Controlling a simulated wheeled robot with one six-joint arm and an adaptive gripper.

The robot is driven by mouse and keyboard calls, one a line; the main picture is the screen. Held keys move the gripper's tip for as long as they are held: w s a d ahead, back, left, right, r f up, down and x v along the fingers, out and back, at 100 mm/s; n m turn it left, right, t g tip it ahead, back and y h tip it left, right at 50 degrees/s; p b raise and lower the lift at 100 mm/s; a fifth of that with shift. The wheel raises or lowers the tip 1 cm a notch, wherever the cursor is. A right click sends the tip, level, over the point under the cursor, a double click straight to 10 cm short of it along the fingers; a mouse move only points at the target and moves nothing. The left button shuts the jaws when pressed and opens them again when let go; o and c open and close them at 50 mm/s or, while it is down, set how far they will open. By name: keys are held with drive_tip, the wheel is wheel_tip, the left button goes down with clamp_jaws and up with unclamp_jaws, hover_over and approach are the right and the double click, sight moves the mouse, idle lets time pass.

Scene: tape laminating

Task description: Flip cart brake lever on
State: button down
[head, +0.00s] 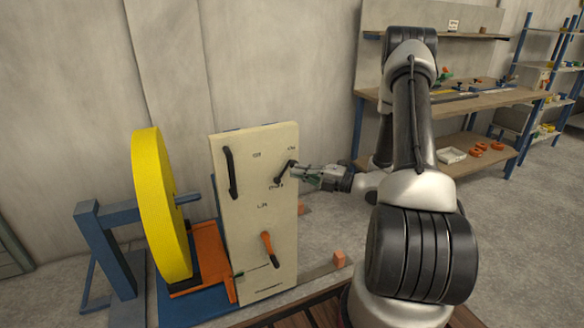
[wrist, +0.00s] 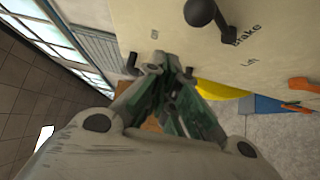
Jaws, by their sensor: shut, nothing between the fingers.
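The brake lever (head: 285,171) is a short black lever on the upper right of a cream upright panel (head: 228,270). Its upper end tilts up and right towards the upper-right label, and the word "Brake" is printed below it. In the wrist view the lever (wrist: 203,14) shows its round knob at the top edge, beside the "Brake" print. My gripper (head: 299,171) is just right of the lever in the head view. In the wrist view my gripper (wrist: 168,66) has its fingertips together and empty, apart from the knob. I cannot tell whether it touches the panel.
A black bar handle (head: 231,172) is on the panel's upper left, and an orange lever (head: 268,248) is lower down by the "Lift" print. A large yellow roll (head: 160,205) stands on a blue frame (head: 110,215) to the left. A workbench (head: 460,105) stands at the back right.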

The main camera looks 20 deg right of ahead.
drive_tip(key=s+d+f, duration=0.2)
drive_tip(key=s+f, duration=0.1)
drive_tip(key=s, duration=0.1)
drive_tip(key=shift+s+d, duration=0.4)
